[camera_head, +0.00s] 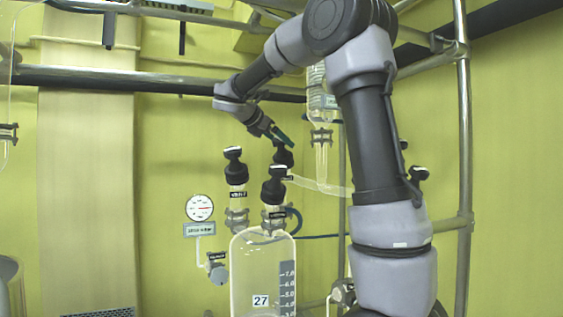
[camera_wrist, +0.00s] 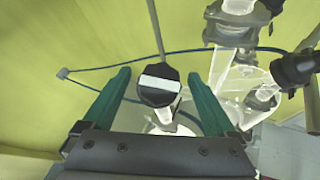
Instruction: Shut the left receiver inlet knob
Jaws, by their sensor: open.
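In the wrist view my gripper (camera_wrist: 160,76) is open, with its two green fingers on either side of a black knob (camera_wrist: 160,84) with a white stripe on top. Gaps show between the knob and both fingers. The knob sits above a clear glass piece (camera_wrist: 166,117).
A glass vessel (camera_head: 253,262) marked 27 stands below the knobs. A pressure gauge (camera_head: 200,207) is at its left. A metal post (camera_head: 464,130) stands at the right. In the wrist view another black knob (camera_wrist: 292,69) and a metal clamp (camera_wrist: 230,29) lie to the right.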

